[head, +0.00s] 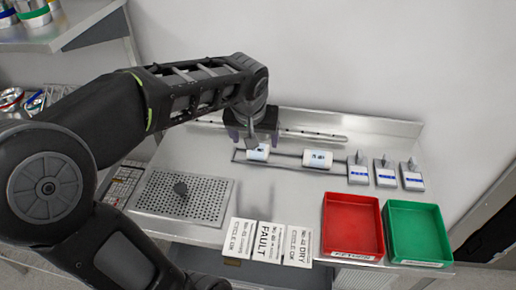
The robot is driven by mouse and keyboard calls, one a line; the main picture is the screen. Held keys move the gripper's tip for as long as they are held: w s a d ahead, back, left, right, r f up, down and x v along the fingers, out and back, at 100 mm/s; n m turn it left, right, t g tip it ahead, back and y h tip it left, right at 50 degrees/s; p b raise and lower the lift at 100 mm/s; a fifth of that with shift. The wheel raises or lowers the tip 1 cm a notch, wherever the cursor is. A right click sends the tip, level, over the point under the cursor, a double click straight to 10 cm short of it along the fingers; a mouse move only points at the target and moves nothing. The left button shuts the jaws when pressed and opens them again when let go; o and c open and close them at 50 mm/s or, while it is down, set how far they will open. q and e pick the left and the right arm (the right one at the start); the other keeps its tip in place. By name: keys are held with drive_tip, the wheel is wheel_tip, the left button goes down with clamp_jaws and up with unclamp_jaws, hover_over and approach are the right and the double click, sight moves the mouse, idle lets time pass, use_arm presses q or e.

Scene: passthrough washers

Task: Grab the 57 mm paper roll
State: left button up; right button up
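Two white paper rolls with blue print lie on the rack at the back of the counter. The left roll (258,153) is partly hidden by my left gripper, and the right roll (318,159) lies clear of it. The print is too small to tell which is 57 mm. My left gripper (252,138) points down at the left roll, with its fingers apart on either side of its near end. I cannot tell whether they touch it. My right gripper is not in view.
Several grey-white devices (385,173) stand right of the rolls. A red tray (352,226) and a green tray (416,232) sit at the front right. Printed cards (270,241) lie at the front edge. A perforated drain plate (205,203) is at left. The middle counter is clear.

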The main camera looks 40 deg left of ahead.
sight(258, 149)
use_arm(q)
drive_tip(key=shift+x, duration=1.35)
drive_tip(key=shift+p+x, duration=0.5)
drive_tip(key=shift+x, duration=2.15)
drive_tip(key=shift+d, duration=0.15)
drive_tip(key=c, duration=1.5)
drive_tip(key=shift+r, duration=0.15)
wheel_tip(258, 149, up, 10)
drive_tip(key=shift+f, duration=0.1)
